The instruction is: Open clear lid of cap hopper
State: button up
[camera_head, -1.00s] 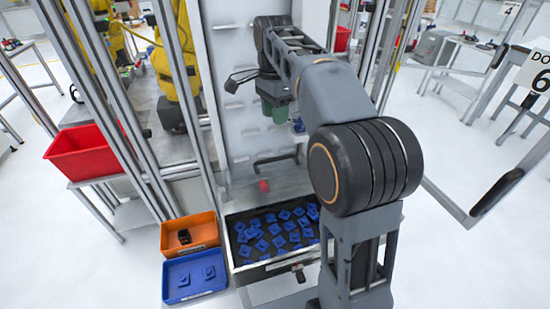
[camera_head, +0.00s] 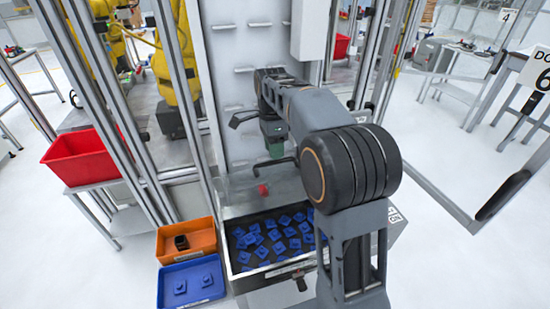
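The cap hopper (camera_head: 233,262) stands at the lower middle, a dark-lined bin holding several blue caps (camera_head: 270,236). A greyish, see-through-looking panel (camera_head: 235,196) lies behind the caps; I cannot make out the clear lid's exact edges. A black bar handle (camera_head: 262,165) shows at the back of this panel, with a small red piece (camera_head: 263,189) in front of it. My gripper (camera_head: 275,153), with green finger parts, points down just above and behind the handle in the picture. Whether it touches the handle, and how wide its fingers stand, is unclear. My arm covers the hopper's right side.
An orange bin (camera_head: 203,243) with a dark item and a blue bin (camera_head: 215,268) with blue pieces stand left of the hopper. A red bin (camera_head: 80,158) sits farther left. Metal frame posts (camera_head: 185,90) rise on both sides. A door frame (camera_head: 425,185) stands at right.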

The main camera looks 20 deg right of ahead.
aim_at(276, 181)
jog(key=shift+s+f, duration=0.15)
jog(key=shift+f, duration=0.6)
jog(key=shift+s+f, duration=0.1)
jog(key=shift+f, duration=0.65)
grip_shut()
